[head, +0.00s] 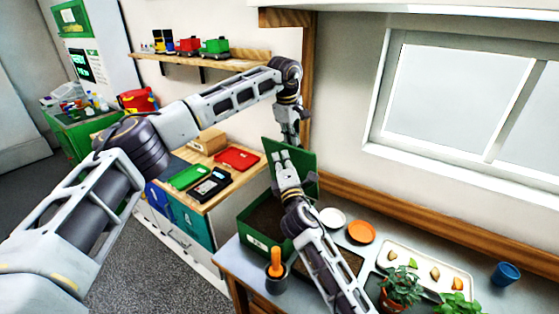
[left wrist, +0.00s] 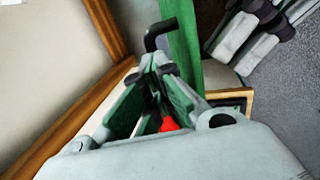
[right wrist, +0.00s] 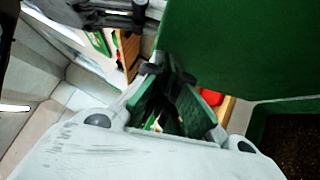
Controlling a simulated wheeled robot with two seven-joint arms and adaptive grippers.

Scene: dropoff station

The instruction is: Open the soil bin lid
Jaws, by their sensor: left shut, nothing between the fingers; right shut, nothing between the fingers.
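The green soil bin (head: 247,229) stands at the left end of the grey table, with dark soil (head: 268,214) inside. Its green lid (head: 305,163) is up, standing roughly upright at the bin's back; it also shows in the right wrist view (right wrist: 245,45) and as a narrow green strip in the left wrist view (left wrist: 184,45). A black handle (left wrist: 160,32) shows beside it. My left gripper (head: 291,142) is shut and empty at the lid's top edge; whether it touches is unclear. My right gripper (head: 281,157) is shut and empty in front of the lid, above the bin.
A wooden-topped cabinet (head: 245,180) with red, green and black trays stands left of the bin. An orange-handled tool in a dark cup (head: 275,279), white and orange saucers (head: 361,231), a white tray (head: 462,278) and potted plants (head: 401,287) occupy the table. The wall is close behind.

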